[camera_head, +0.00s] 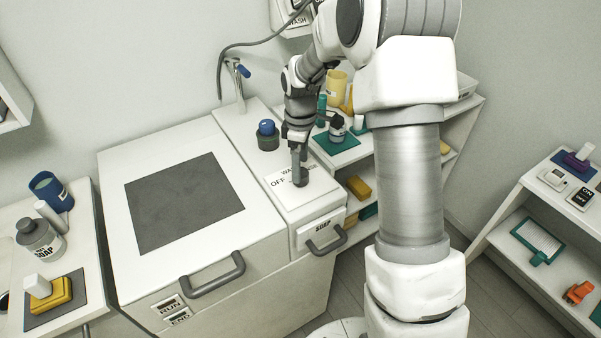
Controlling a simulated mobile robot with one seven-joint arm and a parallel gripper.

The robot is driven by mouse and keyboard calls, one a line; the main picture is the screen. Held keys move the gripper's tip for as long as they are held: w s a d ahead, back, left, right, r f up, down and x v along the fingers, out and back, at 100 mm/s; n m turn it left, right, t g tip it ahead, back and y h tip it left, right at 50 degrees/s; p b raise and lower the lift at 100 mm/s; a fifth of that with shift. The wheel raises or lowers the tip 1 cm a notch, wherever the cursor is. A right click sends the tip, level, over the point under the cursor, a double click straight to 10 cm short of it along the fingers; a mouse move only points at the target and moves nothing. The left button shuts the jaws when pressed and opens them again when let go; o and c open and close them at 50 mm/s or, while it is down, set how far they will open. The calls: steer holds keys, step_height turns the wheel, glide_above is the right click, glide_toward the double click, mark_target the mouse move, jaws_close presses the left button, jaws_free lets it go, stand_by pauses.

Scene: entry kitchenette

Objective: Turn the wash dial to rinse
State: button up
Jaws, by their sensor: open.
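The wash dial (301,184) is a dark grey knob on a white label plate (284,197) on top of the washer, right of its dark lid panel. "OFF" and part of "WASH" can be read on the plate; the word at the right is mostly hidden behind my gripper. My gripper (299,172) points down right at the dial. It is open, with its fingers at the dial, but I cannot tell whether they touch it. Which word the dial points to is hidden.
The washer (115,160) has a lid handle (213,277) and a soap drawer (322,228) with its own handle. A blue-topped dark cup (267,136) and a tap (238,85) stand behind the dial. Shelves with bottles flank the right; a soap bottle (38,238) stands at left.

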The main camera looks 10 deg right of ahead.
steer(key=shift+f, duration=1.75)
jaws_close()
